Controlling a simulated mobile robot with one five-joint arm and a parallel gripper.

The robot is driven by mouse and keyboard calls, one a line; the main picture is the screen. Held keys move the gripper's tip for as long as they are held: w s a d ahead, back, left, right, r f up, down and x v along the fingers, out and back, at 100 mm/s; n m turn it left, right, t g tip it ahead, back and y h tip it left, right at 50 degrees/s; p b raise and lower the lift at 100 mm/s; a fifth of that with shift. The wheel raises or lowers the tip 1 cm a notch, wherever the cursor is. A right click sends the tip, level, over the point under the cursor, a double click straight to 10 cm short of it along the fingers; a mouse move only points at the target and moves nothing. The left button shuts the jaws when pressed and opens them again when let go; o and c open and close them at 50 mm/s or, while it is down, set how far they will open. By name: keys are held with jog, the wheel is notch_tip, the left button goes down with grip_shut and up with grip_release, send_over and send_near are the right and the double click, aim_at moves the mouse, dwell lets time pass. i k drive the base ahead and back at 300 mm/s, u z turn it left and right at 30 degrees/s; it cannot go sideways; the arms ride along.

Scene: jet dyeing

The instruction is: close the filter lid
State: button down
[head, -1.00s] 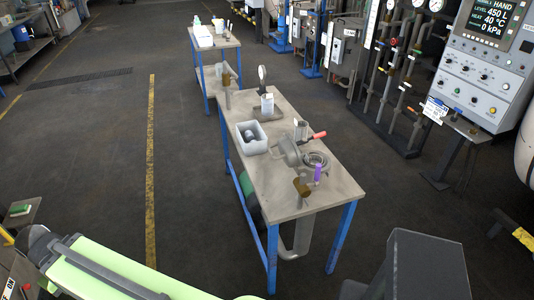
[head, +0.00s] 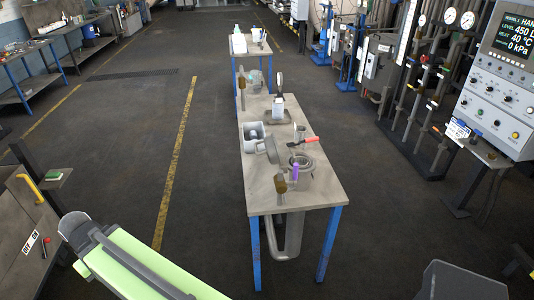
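The filter (head: 302,164) stands on the near part of a long grey workbench (head: 262,201), with a round opening facing up. Its lid (head: 271,149) appears as a grey disc tilted up at the left side of the opening, so the filter looks open. A purple part (head: 295,172) sits at the front of the filter, and a brass-coloured part (head: 280,184) is to its left. A red-handled piece (head: 303,141) lies behind it. The hinge is too small to make out.
The control panel (head: 503,92) stands at right, a dark grey box (head: 460,282) at lower right. Floor is clear left of the bench along the yellow line (head: 178,150).

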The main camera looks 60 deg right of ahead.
aim_at(271, 145)
jog(key=z, duration=0.2)
jog(key=i, duration=0.9)
jog(key=u, duration=0.1)
